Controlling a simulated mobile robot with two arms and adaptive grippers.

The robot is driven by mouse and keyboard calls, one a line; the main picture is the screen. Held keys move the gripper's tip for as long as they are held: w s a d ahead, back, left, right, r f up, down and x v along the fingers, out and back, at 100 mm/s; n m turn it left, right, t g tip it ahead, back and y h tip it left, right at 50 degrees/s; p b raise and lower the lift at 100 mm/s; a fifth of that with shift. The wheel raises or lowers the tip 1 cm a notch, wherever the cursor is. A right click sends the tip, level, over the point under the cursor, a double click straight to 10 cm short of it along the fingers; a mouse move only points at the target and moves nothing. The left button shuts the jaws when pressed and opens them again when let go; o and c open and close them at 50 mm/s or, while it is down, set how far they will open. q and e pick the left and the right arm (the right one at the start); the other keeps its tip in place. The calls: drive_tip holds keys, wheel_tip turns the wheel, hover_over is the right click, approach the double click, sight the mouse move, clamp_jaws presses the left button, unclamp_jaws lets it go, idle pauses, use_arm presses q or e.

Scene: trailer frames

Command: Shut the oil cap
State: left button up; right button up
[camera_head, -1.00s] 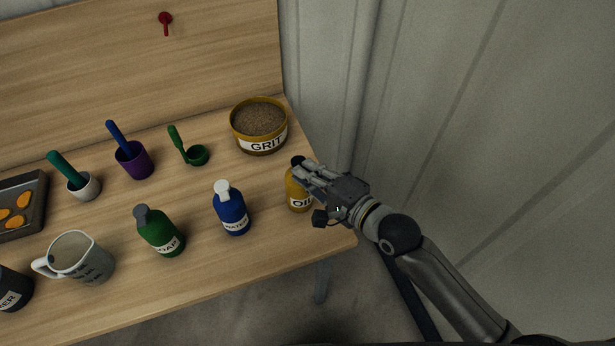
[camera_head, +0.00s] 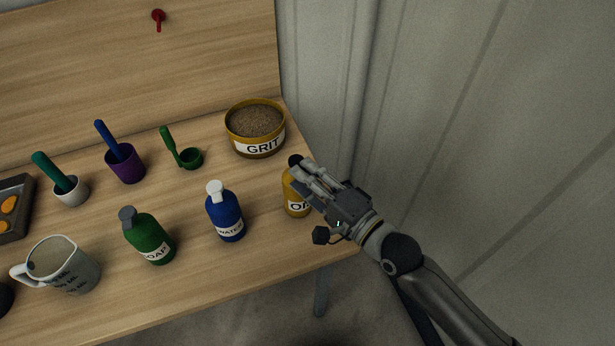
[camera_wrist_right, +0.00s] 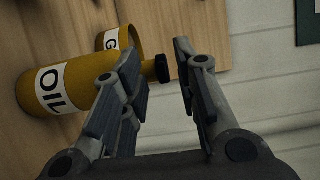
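The yellow oil bottle (camera_head: 291,195) stands upright near the right end of the wooden table, partly hidden behind my right gripper (camera_head: 304,172). Its black cap (camera_head: 295,160) shows just beyond the fingertips. In the right wrist view the bottle (camera_wrist_right: 75,82) lies sideways in the picture, and the black cap (camera_wrist_right: 162,69) shows in the gap between the fingers of the right gripper (camera_wrist_right: 157,52). These fingers are open, and I see no clear contact with the cap. Whether the cap is fully closed I cannot tell. My left gripper is not in view.
A blue water bottle (camera_head: 225,215) and a green soap bottle (camera_head: 149,240) stand left of the oil. A GRIT tub (camera_head: 257,147) is behind it. A jug (camera_head: 72,272), small cups and a tray (camera_head: 12,232) are farther left. The table's right edge is close to the oil.

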drive_tip(key=v, duration=1.2)
idle(0.5)
